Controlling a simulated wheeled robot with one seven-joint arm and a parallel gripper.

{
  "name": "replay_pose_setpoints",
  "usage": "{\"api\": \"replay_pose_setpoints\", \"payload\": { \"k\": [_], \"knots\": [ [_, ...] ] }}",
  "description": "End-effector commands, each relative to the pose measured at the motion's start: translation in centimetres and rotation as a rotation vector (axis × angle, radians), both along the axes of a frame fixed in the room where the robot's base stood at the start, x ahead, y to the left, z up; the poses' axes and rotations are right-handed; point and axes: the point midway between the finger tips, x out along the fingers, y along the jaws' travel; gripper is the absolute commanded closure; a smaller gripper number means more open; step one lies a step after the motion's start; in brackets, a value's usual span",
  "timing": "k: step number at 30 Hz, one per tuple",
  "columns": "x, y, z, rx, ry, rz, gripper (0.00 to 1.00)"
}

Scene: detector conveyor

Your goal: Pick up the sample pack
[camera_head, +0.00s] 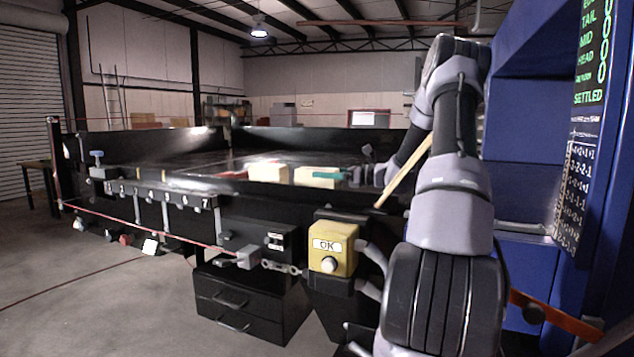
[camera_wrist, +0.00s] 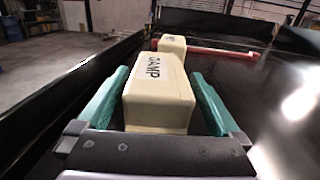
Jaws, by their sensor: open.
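A cream box-shaped pack (camera_wrist: 158,92) with dark lettering that looks like "DAMP" lies between the two teal fingers of my gripper (camera_wrist: 160,76) in the wrist view. My gripper is open, one finger along each side of the pack. A narrow dark gap shows on the right; I cannot tell whether the left finger touches. In the head view the near pack (camera_head: 314,178) is at my gripper (camera_head: 330,174), partly covered by a teal finger. A second cream pack (camera_head: 268,172) lies left of it; it also shows beyond the first in the wrist view (camera_wrist: 172,44).
A red bar (camera_wrist: 218,50) crosses beside the far pack. The dark conveyor bed (camera_head: 170,160) has raised walls; its surface right of the packs is clear in the wrist view. A yellow OK button box (camera_head: 333,249) and a blue cabinet (camera_head: 525,185) stand nearby.

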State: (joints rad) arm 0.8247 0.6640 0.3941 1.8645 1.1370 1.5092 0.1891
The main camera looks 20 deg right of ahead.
Motion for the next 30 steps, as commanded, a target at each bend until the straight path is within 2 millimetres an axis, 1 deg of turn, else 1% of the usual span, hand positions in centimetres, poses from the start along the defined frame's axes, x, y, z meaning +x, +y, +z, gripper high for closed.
{"api": "replay_pose_setpoints", "payload": {
  "k": [1, 3, 6, 14, 17, 18, 20, 21, 22, 30],
  "knots": [
    [0.5, 0.8, 0.1, 0.001, -0.001, 0.002, 0.00],
    [1.1, 1.6, 0.1, -0.001, -0.001, 0.002, 0.00],
    [1.7, 2.2, 0.1, -0.001, -0.001, 0.000, 0.00],
    [1.9, 2.3, 0.1, -0.001, -0.001, -0.001, 0.00],
    [1.9, 2.3, 0.1, -0.001, -0.001, -0.001, 0.34],
    [1.9, 2.3, 0.1, -0.001, -0.001, -0.001, 0.50],
    [1.9, 2.3, 0.1, 0.000, 0.000, 0.000, 0.73],
    [1.9, 2.3, 0.1, 0.000, 0.000, 0.000, 0.88],
    [1.9, 2.3, 0.1, 0.000, 0.000, 0.000, 0.99],
    [1.9, 2.3, 0.4, -0.001, -0.002, 0.000, 1.00]
  ]
}}
